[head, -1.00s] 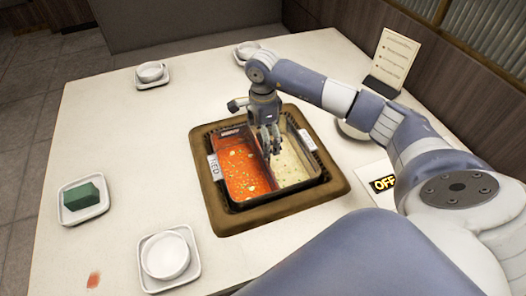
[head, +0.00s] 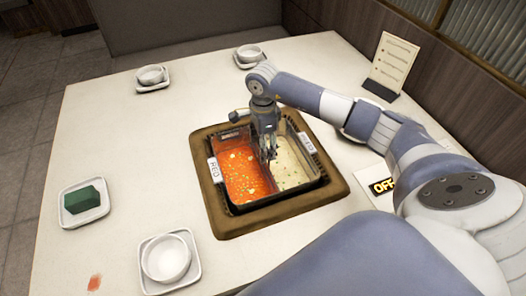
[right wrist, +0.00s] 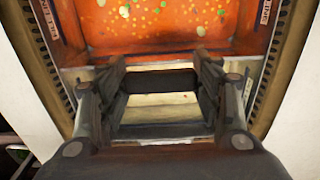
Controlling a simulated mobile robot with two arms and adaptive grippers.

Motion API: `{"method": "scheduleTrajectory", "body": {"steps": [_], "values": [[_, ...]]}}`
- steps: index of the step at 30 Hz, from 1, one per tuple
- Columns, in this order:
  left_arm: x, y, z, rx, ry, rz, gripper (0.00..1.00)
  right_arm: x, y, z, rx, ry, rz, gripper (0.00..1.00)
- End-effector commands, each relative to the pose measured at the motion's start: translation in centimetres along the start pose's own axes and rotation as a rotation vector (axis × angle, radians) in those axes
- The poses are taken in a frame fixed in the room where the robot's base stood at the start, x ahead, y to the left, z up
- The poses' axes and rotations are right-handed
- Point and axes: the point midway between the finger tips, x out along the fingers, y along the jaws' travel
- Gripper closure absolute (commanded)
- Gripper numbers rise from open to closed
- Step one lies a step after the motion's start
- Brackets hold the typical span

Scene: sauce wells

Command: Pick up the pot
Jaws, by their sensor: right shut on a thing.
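The pot (head: 237,206) is a dark rectangular vessel with two wells, red broth (head: 244,178) on the left and pale broth (head: 294,168) on the right. It sits within the brown frame (head: 222,222) in the table; I cannot tell whether it is lifted at all. My right gripper (head: 268,156) reaches down at the divider between the wells. In the right wrist view its fingers (right wrist: 162,90) are shut on the pot at a dark bar along the divider, partly hidden by the fingers. My left gripper is not in view.
On the white table (head: 110,130) stand a green block (head: 82,199) on a small dish, a white bowl (head: 166,257) at the front and two bowls on saucers at the back. A red smear marks the front left.

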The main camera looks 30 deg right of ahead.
Motion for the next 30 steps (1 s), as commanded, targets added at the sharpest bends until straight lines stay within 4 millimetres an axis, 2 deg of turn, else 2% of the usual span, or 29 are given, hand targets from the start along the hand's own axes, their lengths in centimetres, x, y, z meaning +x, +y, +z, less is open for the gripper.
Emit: {"method": "scheduleTrajectory", "body": {"steps": [5,8,15,21,25,30], "values": [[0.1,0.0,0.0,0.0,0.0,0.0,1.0,-0.6,-0.2,0.0,0.0,-0.002,-0.005,0.69],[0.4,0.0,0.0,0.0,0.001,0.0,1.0,-1.6,-0.2,0.0,0.001,-0.002,-0.006,0.69],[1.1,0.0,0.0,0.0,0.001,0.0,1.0,-5.9,-0.2,0.0,0.0,-0.003,-0.009,0.69],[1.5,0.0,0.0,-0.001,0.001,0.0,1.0,-8.8,-0.2,0.0,0.0,-0.002,-0.006,0.69],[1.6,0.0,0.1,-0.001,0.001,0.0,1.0,-9.8,-0.1,0.0,0.001,-0.003,-0.005,0.69],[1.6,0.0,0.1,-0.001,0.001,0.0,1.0,-10.2,-0.1,0.0,0.001,-0.002,-0.003,0.69]]}}
